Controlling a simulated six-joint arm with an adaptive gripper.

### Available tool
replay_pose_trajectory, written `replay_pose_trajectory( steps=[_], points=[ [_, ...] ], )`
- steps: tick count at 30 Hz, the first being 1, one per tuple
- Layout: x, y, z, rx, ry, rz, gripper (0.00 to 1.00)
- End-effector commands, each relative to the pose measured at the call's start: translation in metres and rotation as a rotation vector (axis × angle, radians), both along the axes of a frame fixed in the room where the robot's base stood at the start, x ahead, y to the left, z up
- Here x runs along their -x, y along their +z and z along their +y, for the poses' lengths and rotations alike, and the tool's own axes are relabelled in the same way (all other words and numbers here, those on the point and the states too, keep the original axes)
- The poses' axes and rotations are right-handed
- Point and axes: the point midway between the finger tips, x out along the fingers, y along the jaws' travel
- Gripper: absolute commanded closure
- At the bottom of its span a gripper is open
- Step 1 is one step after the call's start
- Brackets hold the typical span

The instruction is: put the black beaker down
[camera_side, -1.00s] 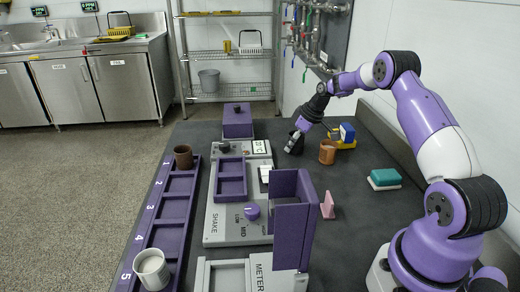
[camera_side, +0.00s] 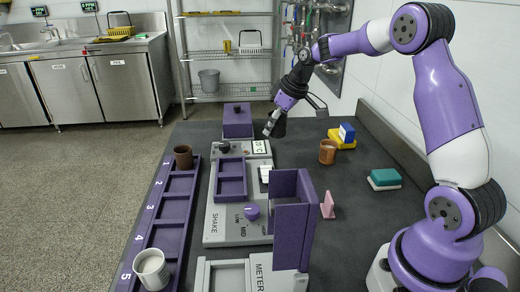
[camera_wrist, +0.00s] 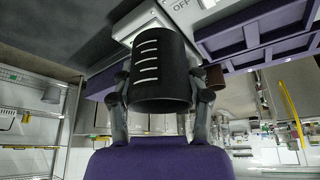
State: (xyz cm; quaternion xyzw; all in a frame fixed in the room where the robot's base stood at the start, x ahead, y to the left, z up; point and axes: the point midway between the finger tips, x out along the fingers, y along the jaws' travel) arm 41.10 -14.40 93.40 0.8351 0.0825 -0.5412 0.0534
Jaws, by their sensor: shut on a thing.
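My gripper (camera_wrist: 163,92) is shut on the black beaker (camera_wrist: 160,62), with a finger on each side of it. White graduation marks show on the beaker's wall in the wrist view. In the side view the gripper (camera_side: 272,121) holds the dark beaker (camera_side: 279,127) near the back of the grey bench, close to the right edge of the station with the dial. The beaker looks tilted and raised above the surface. The exact gap beneath it cannot be told.
A numbered purple rack (camera_side: 147,232) holds a brown beaker (camera_side: 183,157) at 1 and a white beaker (camera_side: 151,269) at 5; the slots between are empty. A shaker with a purple tray (camera_side: 231,180) and an upright purple panel (camera_side: 292,220) stand mid-bench. Another brown beaker (camera_side: 327,151) stands right.

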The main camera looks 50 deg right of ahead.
Motion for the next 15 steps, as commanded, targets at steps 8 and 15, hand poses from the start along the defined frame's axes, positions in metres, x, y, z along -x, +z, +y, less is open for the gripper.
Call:
replay_pose_trajectory(
  steps=[8, 15],
  points=[
    [0.031, 0.020, 0.036, -0.001, 0.022, -0.003, 0.62],
    [0.098, 0.023, 0.077, -0.002, 0.066, -0.007, 0.62]
  ],
)
